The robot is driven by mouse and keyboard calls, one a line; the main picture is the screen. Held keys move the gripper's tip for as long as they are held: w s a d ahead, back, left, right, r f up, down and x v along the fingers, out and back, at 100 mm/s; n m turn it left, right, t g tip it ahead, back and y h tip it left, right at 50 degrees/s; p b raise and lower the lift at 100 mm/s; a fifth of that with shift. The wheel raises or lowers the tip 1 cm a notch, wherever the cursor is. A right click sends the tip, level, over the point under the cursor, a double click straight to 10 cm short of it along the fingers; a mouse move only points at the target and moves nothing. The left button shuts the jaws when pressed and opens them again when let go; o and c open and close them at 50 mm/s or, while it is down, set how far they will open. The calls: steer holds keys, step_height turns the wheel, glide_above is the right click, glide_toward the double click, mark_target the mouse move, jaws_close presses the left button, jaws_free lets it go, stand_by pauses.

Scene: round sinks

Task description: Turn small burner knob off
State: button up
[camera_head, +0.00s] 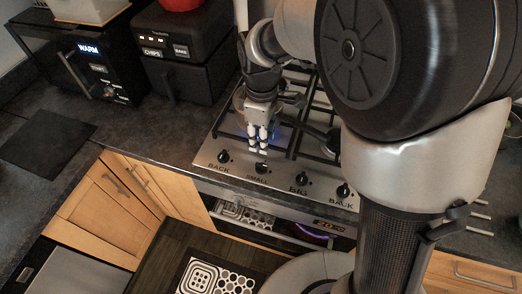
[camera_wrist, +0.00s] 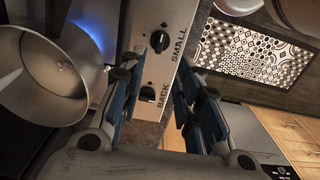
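The small burner knob (camera_head: 261,168) is a black knob on the steel front strip of the hob, above the label SMALL. It also shows in the wrist view (camera_wrist: 159,41), beyond the fingertips. My gripper (camera_head: 258,150) points down just behind this knob in the head view. In the wrist view my gripper (camera_wrist: 158,68) is open, with a clear gap between its fingers and nothing held. The left BACK knob (camera_wrist: 149,89) appears in that gap. A blue flame (camera_wrist: 93,32) burns beside a metal pot (camera_wrist: 62,80); its glow also shows behind my gripper.
The BIG knob (camera_head: 301,180) and the right BACK knob (camera_head: 343,190) lie farther right along the strip. An air fryer (camera_head: 188,60) stands left of the hob. A patterned mat (camera_wrist: 258,55) lies on the floor.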

mark_target(261, 164)
step_height(261, 164, down, 12)
steer(key=b, duration=0.3)
jaws_close()
stand_by(0.4)
steer(key=shift+r, duration=0.1)
